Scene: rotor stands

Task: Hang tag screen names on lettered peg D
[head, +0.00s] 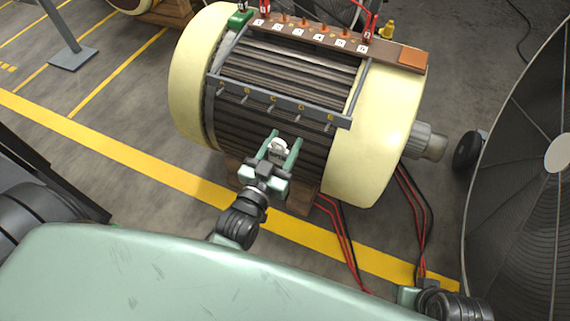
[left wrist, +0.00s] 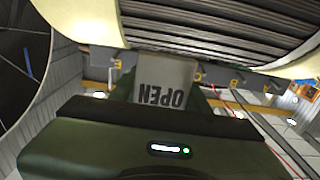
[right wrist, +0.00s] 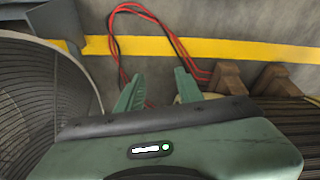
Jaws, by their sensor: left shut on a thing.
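My left gripper (head: 279,143) is shut on a small pale tag (head: 279,147), in front of the motor's ribbed middle and below the peg rail. In the left wrist view the tag (left wrist: 165,82) reads OPEN, upside down. The grey lettered rail (head: 285,104) crosses the motor with pegs A to E; peg D (head: 300,108) is second from the right, above and right of the tag. The tag is apart from it in the head view. No tags show on the pegs. My right gripper (right wrist: 160,92) is open and empty over the floor.
The cream-ended motor (head: 385,125) rests on wooden blocks. A brown strip (head: 320,38) with white labels and orange posts tops it. Red and black cables (head: 405,205) hang at right. A large fan (head: 530,180) stands right. Floor at left is mostly clear.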

